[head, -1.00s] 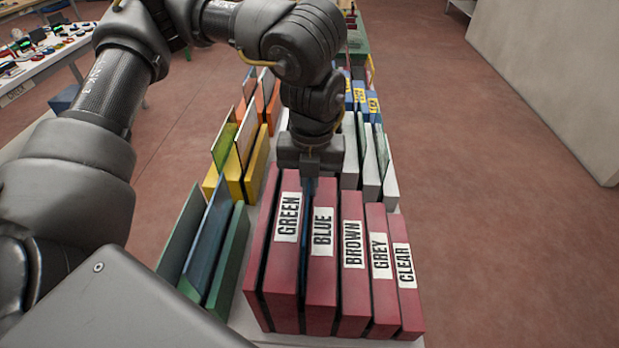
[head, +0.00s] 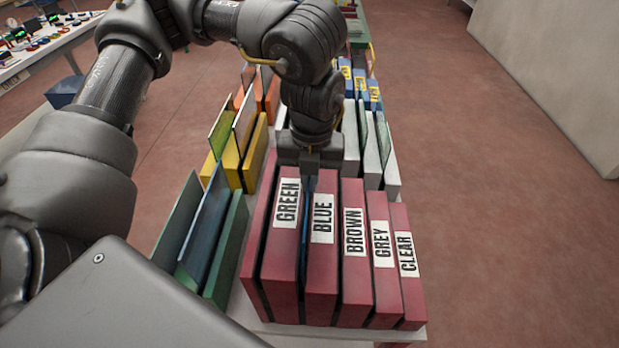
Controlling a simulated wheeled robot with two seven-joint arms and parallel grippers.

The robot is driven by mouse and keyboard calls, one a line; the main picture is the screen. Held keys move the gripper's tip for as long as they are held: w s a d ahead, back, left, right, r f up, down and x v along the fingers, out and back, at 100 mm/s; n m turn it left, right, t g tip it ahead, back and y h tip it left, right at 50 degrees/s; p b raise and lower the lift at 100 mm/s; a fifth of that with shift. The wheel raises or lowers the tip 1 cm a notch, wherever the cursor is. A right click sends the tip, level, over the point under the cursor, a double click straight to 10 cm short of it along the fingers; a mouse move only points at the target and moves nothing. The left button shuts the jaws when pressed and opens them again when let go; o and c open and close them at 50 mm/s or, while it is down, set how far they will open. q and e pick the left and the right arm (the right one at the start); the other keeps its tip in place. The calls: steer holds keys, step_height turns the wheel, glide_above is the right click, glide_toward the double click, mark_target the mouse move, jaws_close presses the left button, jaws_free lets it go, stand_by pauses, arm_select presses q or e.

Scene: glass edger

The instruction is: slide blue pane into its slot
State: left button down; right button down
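The red rack (head: 321,270) stands in front of me with upright blocks labelled GREEN, BLUE, BROWN, GREY and CLEAR. A thin blue pane (head: 306,232) shows edge-on in the gap between the GREEN block (head: 284,240) and the BLUE block (head: 322,255). My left gripper (head: 309,180) is directly above this gap, pointing down, with its fingers closed at the pane's upper edge. Most of the pane is hidden between the blocks, and I cannot see how deep it sits. My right gripper is not in view.
A green rack (head: 228,250) with upright panes stands close on the left. Yellow (head: 253,155), orange, white (head: 372,160) and blue racks stand behind. Open floor (head: 480,200) lies to the right. My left arm covers the left side.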

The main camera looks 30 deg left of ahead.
arm_select(q)
steer(key=shift+f, duration=0.35)
stand_by(0.3)
steer(key=c, duration=1.6)
jaws_free()
steer(key=shift+o, duration=0.2)
steer(key=shift+b, duration=0.3)
step_height(320, 180, up, 11)
steer(key=shift+d+b, duration=0.15)
steer(key=shift+b, duration=0.2)
steer(key=shift+f, duration=0.1)
